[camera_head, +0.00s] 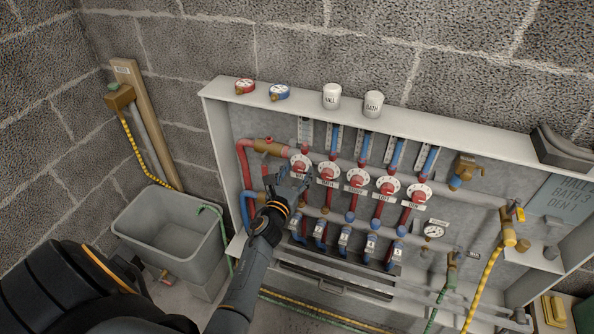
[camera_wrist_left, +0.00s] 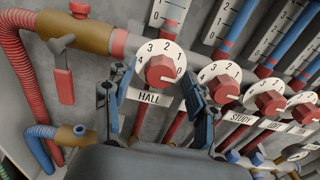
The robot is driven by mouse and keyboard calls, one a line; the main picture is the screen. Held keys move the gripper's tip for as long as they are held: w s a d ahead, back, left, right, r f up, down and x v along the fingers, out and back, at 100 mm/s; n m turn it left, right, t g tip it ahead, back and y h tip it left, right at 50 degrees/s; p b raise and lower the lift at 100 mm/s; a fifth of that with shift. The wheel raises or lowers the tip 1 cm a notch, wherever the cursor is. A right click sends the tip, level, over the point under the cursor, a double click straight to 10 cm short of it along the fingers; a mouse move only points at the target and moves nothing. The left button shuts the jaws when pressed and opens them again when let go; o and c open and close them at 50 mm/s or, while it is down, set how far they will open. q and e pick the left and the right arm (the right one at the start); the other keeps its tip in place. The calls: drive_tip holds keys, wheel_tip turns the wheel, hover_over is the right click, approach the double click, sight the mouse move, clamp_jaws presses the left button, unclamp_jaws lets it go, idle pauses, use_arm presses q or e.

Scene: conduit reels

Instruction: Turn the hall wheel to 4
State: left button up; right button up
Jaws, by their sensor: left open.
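The hall wheel (camera_wrist_left: 160,70) is a red knob on a white dial numbered 0 to 4, above a HALL label (camera_wrist_left: 149,97). A pale mark on the knob points to the lower right, near the 0. My left gripper (camera_wrist_left: 155,80) is open, one finger on each side of the hall dial in the left wrist view; I cannot tell whether it touches. In the head view my left gripper (camera_head: 292,184) is just below the hall dial (camera_head: 300,163) and partly covers its label. My right gripper is not in view.
More red-knobbed dials run to the right, including the study wheel (camera_wrist_left: 226,84). Red and blue pipes surround them. A small red-handled valve (camera_wrist_left: 63,75) is left of the hall dial. A board (camera_head: 562,200) lists Hall, Bath 3 and Den 1. A grey sink (camera_head: 170,235) stands left.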

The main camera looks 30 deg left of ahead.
use_arm(q)
drive_tip(key=shift+w, duration=0.2)
drive_tip(key=c, duration=1.2)
drive_tip(key=shift+o, duration=0.2)
